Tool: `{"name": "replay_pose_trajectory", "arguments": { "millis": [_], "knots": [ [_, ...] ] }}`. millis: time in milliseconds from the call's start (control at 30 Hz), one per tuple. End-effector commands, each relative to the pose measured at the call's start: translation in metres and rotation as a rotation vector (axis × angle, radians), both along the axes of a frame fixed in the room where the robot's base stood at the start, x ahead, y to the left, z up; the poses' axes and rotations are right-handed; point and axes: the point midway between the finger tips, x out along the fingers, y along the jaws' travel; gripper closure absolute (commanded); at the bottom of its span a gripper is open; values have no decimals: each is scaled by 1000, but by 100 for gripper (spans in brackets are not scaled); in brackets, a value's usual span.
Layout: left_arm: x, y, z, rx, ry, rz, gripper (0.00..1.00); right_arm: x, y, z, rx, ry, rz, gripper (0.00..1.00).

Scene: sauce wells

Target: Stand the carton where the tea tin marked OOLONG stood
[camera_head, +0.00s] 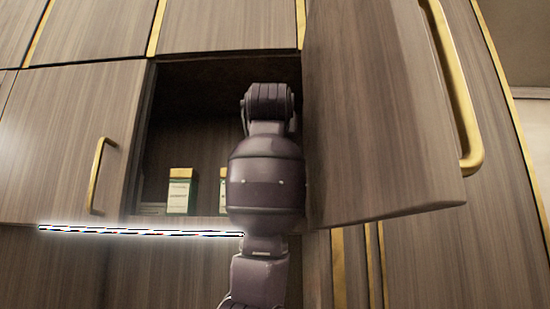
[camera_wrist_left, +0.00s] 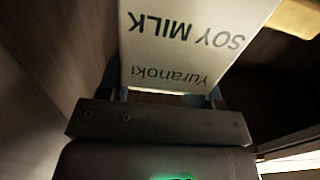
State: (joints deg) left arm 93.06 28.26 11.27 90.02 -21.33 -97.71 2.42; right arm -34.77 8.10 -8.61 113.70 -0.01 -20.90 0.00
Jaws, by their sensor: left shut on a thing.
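In the left wrist view a white carton (camera_wrist_left: 185,50) fills the top middle, its text "SOY MILK" and "Yuranoki" upside down. My left gripper (camera_wrist_left: 168,96) is shut on it, a finger at each side. In the head view my arm reaches into an open wall cupboard (camera_head: 190,140) and hides the hand and the carton. A green and white tin with a gold lid (camera_head: 181,191) stands upright near the cupboard's front; its label is too small to read. A similar tin (camera_head: 223,190) is mostly hidden behind my arm. Whether the carton touches the shelf cannot be told.
The cupboard's door (camera_head: 385,120) stands open on the right, its gold handle (camera_head: 455,90) towards me. A closed door with a gold handle (camera_head: 101,175) is on the left. A bright strip light (camera_head: 140,231) runs below. A yellow surface (camera_wrist_left: 297,17) is near the carton in the wrist view.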

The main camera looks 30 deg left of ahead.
Motion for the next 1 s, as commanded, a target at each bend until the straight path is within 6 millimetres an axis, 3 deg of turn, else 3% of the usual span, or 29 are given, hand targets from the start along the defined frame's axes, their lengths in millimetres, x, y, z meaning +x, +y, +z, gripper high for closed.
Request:
{"name": "replay_pose_trajectory", "arguments": {
  "millis": [200,500,800,1000],
  "knots": [
    [30,19,2,0,0,1,100,-2,0,8,0,8,-1,16],
    [48,30,1,-1,1,1,100,-5,-1,10,-1,19,-2,16],
    [48,29,-31,1,-2,0,100,-11,-2,8,-1,35,-4,16],
    [47,29,-34,2,-3,-1,100,-11,-2,8,-1,35,-4,16]
  ]
}}
